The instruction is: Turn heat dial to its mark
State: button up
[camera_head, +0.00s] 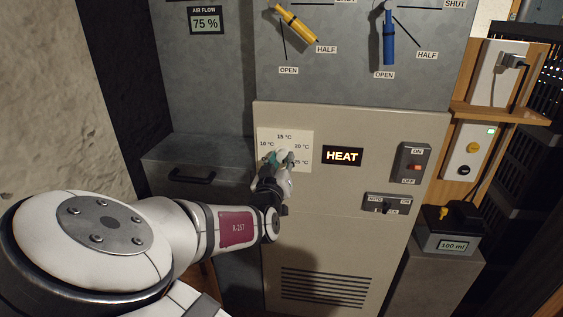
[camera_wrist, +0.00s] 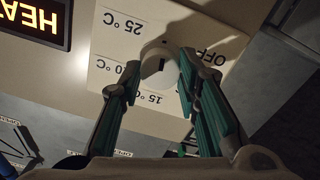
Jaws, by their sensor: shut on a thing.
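The heat dial is a round pale knob (camera_wrist: 158,62) on a white scale plate (camera_head: 301,137) printed with OFF and temperatures from 10 °C to 25 °C. My gripper (camera_head: 281,158) is at the plate in the head view and hides most of the dial. In the wrist view, which is upside down, the two green-padded fingers of my gripper (camera_wrist: 161,68) stand on either side of the knob, shut on it. The 10 °C label is hidden in the wrist view.
A lit HEAT sign (camera_head: 342,156) is right of the plate. Further right are an ON/OFF switch (camera_head: 412,163) and a lower selector switch (camera_head: 388,204). Yellow (camera_head: 296,24) and blue (camera_head: 389,38) valve handles are above. A drawer handle (camera_head: 191,177) is at left.

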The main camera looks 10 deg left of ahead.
jog(key=shift+s+f+m, duration=0.1)
jog(key=shift+f+m, duration=0.15)
jog(key=shift+m, duration=0.65)
jog(key=o, duration=1.1)
jog(key=shift+o, duration=0.4)
jog(key=shift+r, duration=0.1)
jog(key=s, duration=1.2)
jog(key=shift+a, duration=0.4)
